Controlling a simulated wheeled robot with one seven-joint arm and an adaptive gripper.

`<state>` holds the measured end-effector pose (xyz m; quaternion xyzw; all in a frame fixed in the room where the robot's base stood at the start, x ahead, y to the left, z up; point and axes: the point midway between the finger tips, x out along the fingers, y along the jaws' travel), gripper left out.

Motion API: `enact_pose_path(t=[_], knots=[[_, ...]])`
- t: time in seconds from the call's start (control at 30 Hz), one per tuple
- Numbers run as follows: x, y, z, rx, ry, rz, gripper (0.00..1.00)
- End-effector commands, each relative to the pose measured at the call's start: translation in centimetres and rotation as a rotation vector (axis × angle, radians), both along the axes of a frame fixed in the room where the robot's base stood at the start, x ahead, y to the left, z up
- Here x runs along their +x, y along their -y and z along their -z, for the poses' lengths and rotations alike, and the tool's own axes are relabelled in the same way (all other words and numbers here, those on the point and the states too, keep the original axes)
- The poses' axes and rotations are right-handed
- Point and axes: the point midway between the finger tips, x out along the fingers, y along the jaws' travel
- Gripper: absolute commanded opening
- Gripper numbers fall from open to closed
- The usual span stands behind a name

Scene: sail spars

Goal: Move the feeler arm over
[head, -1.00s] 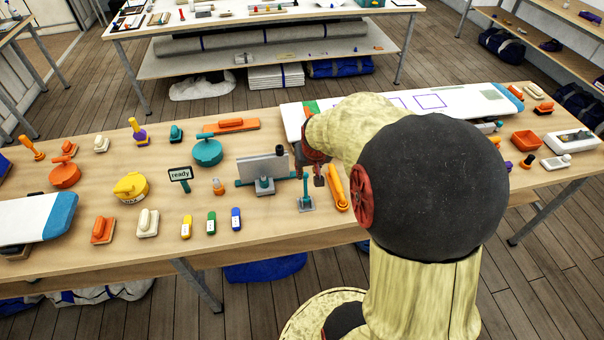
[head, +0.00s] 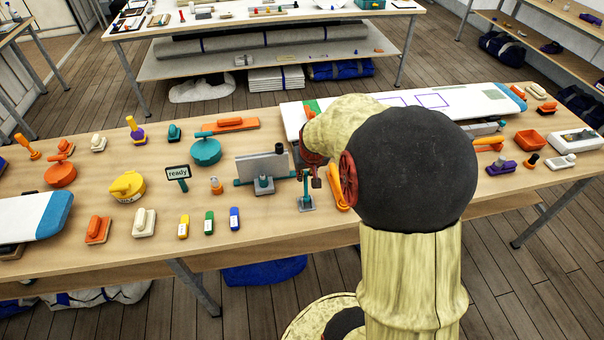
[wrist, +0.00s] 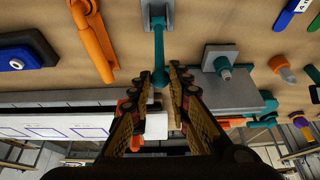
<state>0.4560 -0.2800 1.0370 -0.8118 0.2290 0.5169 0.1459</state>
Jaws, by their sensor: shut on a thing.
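The feeler arm (head: 306,185) is a thin teal rod standing on a small grey base, at the middle of the table's near side. In the wrist view the rod (wrist: 159,45) runs from its grey base to a round teal end. My gripper (wrist: 161,78) has its fingertips on both sides of that end and is shut on it. In the head view my gripper (head: 316,175) is at the rod's upper part, partly hidden by my own arm. A grey upright plate (head: 258,168) with teal fittings stands just left of the feeler arm.
An orange handle (wrist: 92,42) lies beside the feeler arm, on its right in the head view. A "ready" sign (head: 177,173), a small orange-based bottle (head: 216,186) and several coloured tags stand left of the plate. A long white board (head: 465,100) lies behind my arm.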

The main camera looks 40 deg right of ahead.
Motion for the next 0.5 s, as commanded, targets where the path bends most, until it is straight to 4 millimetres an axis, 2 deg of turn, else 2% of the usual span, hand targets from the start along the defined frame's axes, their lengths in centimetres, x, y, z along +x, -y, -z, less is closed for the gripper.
enact_pose_path(t=[0.5], knots=[[2.4,1.5,1.1,0.0,0.0,0.0,0.05]])
